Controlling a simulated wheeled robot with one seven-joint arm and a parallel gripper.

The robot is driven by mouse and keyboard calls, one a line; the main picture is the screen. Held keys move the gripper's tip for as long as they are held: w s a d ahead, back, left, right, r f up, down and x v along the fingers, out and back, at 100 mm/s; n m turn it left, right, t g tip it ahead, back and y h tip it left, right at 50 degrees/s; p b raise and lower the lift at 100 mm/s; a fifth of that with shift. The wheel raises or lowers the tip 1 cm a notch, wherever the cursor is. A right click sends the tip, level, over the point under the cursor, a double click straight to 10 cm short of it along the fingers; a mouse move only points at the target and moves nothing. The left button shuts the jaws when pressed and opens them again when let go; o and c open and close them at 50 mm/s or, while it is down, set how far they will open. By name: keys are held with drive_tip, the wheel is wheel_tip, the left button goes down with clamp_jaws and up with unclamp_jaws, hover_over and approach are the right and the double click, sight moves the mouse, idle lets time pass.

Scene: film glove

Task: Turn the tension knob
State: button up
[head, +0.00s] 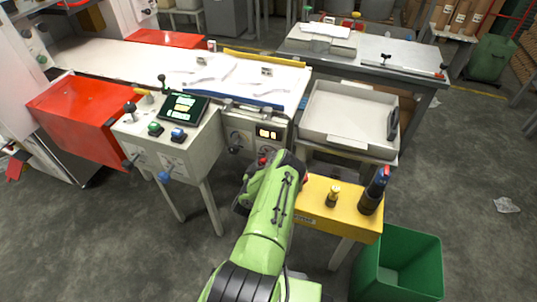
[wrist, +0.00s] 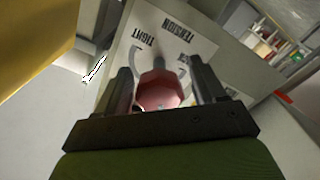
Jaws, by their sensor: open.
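The tension knob (wrist: 165,92) is a faceted red knob in the wrist view. It stands out from a pale panel (wrist: 140,25) printed with "TENSION" and "TIGHT" and a curved arrow. My gripper (wrist: 160,74) is open, with one dark finger on each side of the knob. A small gap seems to show at the fingers, and I cannot tell whether either touches it. In the head view my green arm reaches the front of the machine (head: 265,149), and my wrist hides most of the knob there.
A control box (head: 178,140) with a screen and levers stands to the left. A yellow stand (head: 320,212) with a dark bottle (head: 374,192) is close on the right, above a green bin (head: 405,262). A grey tray (head: 345,115) lies behind it.

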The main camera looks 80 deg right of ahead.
drive_tip(key=shift+a, duration=0.1)
drive_tip(key=c, duration=1.1)
drive_tip(key=shift+o, duration=0.2)
drive_tip(key=shift+m+p, duration=0.3)
drive_tip(key=shift+m, duration=0.1)
drive_tip(key=m+p, duration=0.2)
drive_tip(key=shift+r+m, duration=0.15)
drive_tip(key=shift+m, duration=0.25)
drive_tip(key=m+p, duration=0.1)
drive_tip(key=m, duration=0.4)
drive_tip(key=m+p, duration=0.1)
drive_tip(key=m, duration=0.8)
drive_tip(key=shift+m, duration=0.3)
